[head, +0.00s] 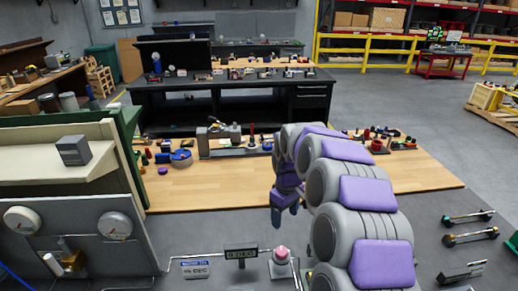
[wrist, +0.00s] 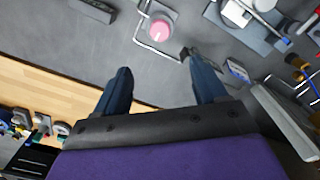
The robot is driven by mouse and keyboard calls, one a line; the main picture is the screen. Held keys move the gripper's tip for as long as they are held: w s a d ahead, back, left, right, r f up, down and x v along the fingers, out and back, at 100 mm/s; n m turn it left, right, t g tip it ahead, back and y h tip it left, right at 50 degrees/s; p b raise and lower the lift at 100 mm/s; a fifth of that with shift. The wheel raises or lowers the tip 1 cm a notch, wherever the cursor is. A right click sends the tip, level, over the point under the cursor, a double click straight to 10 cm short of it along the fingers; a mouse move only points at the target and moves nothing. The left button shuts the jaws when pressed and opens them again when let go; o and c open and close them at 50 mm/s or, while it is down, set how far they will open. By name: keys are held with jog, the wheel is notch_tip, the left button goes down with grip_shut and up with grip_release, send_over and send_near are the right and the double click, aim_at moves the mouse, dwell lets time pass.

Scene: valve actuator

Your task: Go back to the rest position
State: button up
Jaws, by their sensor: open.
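My gripper (head: 284,208) hangs from my purple and grey arm above the grey panel, near the front edge of the wooden bench. In the wrist view its two dark blue fingers (wrist: 158,70) are spread apart with nothing between them. A pink round knob on a square base (head: 281,254) stands on the grey panel below my gripper. It also shows in the wrist view (wrist: 160,28), beyond the fingertips and apart from them. My arm hides part of the bench and panel.
A small dark display (head: 241,253) and a blue-white label (head: 195,268) sit left of the knob. A panel with round gauges (head: 113,225) stands at left. The wooden bench (head: 210,195) has tools along its back. Metal handles (head: 468,217) lie at right.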

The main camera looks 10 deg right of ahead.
jog(key=s+a+r+m+b, duration=0.1)
jog(key=s+r, duration=0.1)
jog(key=s, duration=0.6)
jog(key=s+a+r+m+b, duration=0.1)
jog(key=s+r+b, duration=0.1)
jog(key=s, duration=0.7)
jog(key=s+d+f+m+g+b, duration=0.1)
jog(key=s+f+m, duration=0.1)
jog(key=s, duration=1)
jog(key=s+f+m+b, duration=0.1)
jog(key=s+f+m, duration=0.1)
jog(key=s, duration=1)
jog(key=shift+d+f+m+g, duration=0.15)
jog(key=shift+d+m+g, duration=0.25)
jog(key=shift+m, duration=0.3)
jog(key=shift+c, duration=0.3)
